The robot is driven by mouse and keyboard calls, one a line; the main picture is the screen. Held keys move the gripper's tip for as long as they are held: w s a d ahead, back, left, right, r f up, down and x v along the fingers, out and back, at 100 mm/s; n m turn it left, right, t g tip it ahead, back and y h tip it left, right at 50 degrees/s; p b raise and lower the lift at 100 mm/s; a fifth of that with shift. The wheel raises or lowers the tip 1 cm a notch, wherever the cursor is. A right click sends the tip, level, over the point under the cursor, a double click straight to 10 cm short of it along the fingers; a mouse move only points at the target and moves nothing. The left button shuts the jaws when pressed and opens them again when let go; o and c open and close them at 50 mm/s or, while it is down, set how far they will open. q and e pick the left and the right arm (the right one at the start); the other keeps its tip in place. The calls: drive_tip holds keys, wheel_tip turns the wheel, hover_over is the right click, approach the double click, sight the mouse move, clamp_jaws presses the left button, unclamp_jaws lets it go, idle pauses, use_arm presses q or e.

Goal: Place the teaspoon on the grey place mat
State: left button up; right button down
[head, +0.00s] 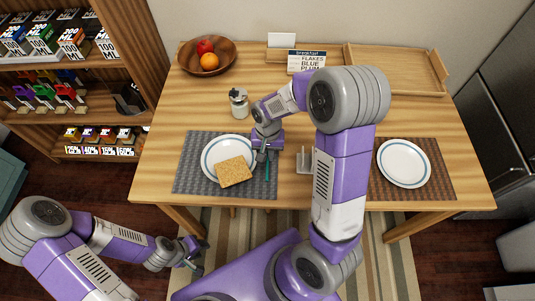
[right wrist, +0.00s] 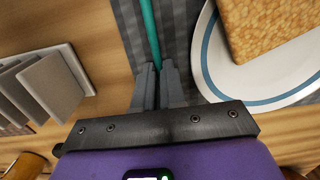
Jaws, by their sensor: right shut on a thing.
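The grey place mat (head: 187,178) lies on the left part of the table and also shows in the right wrist view (right wrist: 180,22). A teal teaspoon (head: 267,171) is over the mat's right part, beside the plate. Its teal handle shows in the right wrist view (right wrist: 149,32), running up from my fingertips. My right gripper (head: 262,157) is shut on the teaspoon, low over the mat; I cannot tell if the spoon touches the mat. My left gripper (head: 201,256) is open and empty, in front of the table.
A blue-rimmed plate (head: 208,153) with toast (head: 234,172) sits on the grey mat. A rack (head: 304,160) stands right of it. A jar (head: 239,103), fruit bowl (head: 184,60) and wooden tray (head: 441,67) are behind. A brown mat (head: 440,180) holds another plate (head: 404,163).

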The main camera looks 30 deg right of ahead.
drive_tip(key=shift+f, duration=0.1)
drive_tip(key=c, duration=1.2)
unclamp_jaws()
drive_tip(key=r+p, duration=0.1)
drive_tip(key=r, duration=0.3)
drive_tip(key=r+p, duration=0.1)
drive_tip(key=r, duration=0.3)
drive_tip(key=r+p, duration=0.2)
drive_tip(key=r, duration=0.2)
drive_tip(key=shift+w+d+r, duration=0.15)
drive_tip(key=shift+w+r, duration=0.05)
drive_tip(key=shift+w, duration=0.05)
